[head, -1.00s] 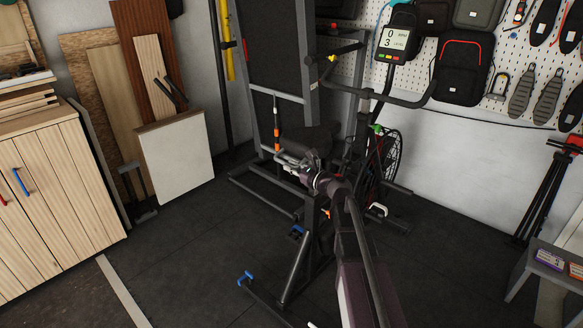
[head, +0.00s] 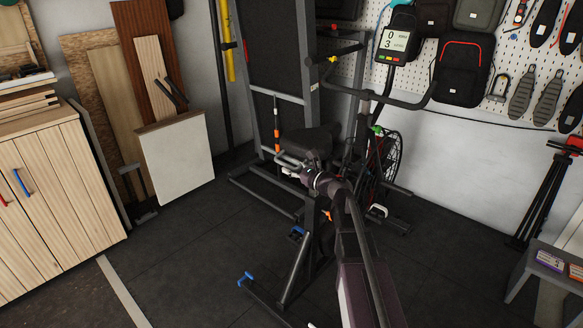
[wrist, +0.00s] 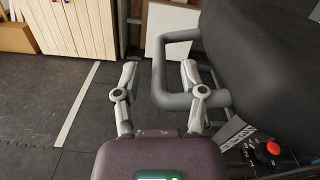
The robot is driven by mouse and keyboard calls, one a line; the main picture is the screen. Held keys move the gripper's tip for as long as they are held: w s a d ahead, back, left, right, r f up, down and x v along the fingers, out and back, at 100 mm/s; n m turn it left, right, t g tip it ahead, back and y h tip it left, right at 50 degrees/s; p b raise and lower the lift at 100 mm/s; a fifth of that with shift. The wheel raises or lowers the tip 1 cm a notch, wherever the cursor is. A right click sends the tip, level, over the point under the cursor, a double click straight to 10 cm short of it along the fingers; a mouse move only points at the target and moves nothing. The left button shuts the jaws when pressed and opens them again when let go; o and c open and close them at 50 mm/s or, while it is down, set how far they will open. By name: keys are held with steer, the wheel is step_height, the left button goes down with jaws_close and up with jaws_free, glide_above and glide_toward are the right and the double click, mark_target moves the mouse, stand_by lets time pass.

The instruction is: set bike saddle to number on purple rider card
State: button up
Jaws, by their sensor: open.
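The black bike saddle (head: 308,139) sits on the exercise bike in the head view. It fills the upper right of the wrist view (wrist: 265,50). A grey bar loop (wrist: 172,99) projects from beside the saddle.
An orange card (head: 576,271) lies beside the purple one on the stool (head: 540,268). The bike's console (head: 394,43) and handlebar (head: 405,101) stand behind my arm. A dark rack (head: 309,60) rises behind the saddle. The floor at left is clear.

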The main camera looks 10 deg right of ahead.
steer(key=v, duration=1.1)
steer(key=shift+s+d, duration=0.2)
steer(key=shift+s, duration=0.15)
steer(key=s+a+f+n+g+h, duration=0.2)
steer(key=s+a+f+n+g, duration=0.5)
steer(key=a+f+n+g, duration=0.5)
steer(key=s+d+f+n+g+h, duration=0.35)
steer(key=s+f+n+h, duration=0.25)
steer(key=s+n+h, duration=0.65)
step_height(320, 180, up, 21)
steer(key=w+n+y+p, duration=0.1)
steer(key=y+p, duration=0.3)
steer(key=p, duration=1.8)
steer(key=shift+w+r+n+t, duration=0.15)
steer(key=shift+w+n+t, duration=0.2)
steer(key=shift+n+t, duration=0.15)
